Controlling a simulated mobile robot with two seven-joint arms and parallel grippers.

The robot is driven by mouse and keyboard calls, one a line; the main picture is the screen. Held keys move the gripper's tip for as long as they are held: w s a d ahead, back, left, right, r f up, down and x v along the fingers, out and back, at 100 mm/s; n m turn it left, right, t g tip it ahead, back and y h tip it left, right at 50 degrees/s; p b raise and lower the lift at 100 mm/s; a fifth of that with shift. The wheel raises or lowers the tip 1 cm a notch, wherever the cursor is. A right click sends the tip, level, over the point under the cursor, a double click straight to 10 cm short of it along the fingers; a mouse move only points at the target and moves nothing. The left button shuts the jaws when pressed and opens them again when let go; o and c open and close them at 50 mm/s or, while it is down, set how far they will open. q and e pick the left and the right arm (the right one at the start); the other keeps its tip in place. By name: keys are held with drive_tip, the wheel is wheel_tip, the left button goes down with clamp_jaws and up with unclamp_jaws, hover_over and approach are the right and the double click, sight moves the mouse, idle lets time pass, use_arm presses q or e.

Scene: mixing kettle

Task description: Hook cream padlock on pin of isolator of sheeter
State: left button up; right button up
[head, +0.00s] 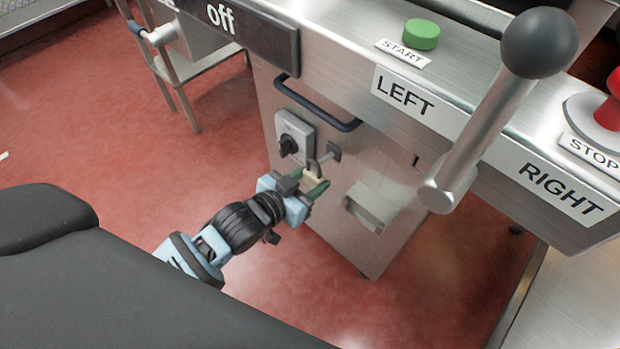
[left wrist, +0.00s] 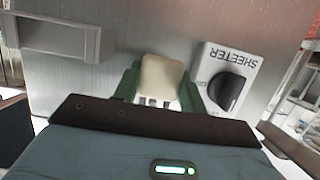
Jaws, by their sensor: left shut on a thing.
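My left gripper (head: 313,187) is shut on the cream padlock (head: 312,177), in front of the steel cabinet. The padlock's dark shackle (head: 312,164) points up, close to the pin (head: 325,157) that sticks out from a small plate. I cannot tell whether the shackle is around the pin or only beside it. The grey isolator (head: 296,131) with its black knob is just up and left of the pin. In the left wrist view the padlock (left wrist: 161,80) sits between the green fingers, and the isolator (left wrist: 236,68), marked SHEETER, appears upside down beside them. The pin is hidden there. My right gripper is out of view.
A dark bar handle (head: 318,110) is above the isolator. A steel box-shaped bracket (head: 370,208) juts out right of the gripper. Above are the sheeter's LEFT/RIGHT panel, a lever with a dark ball (head: 540,43) and a green start button (head: 422,34).

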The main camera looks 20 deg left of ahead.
use_arm(q)
drive_tip(key=shift+p, duration=0.3)
drive_tip(key=shift+w, duration=0.15)
drive_tip(key=shift+w+d, duration=0.2)
drive_tip(key=shift+w, duration=0.25)
drive_tip(key=shift+w+d, duration=0.15)
drive_tip(key=shift+w, duration=0.25)
drive_tip(key=shift+w+d, duration=0.2)
drive_tip(key=shift+w, duration=0.35)
drive_tip(key=shift+w, duration=0.1)
idle(0.3)
drive_tip(key=shift+w+d+f, duration=0.1)
drive_tip(key=shift+w+f, duration=0.1)
drive_tip(key=shift+f, duration=0.2)
drive_tip(key=shift+f, duration=0.2)
idle(0.3)
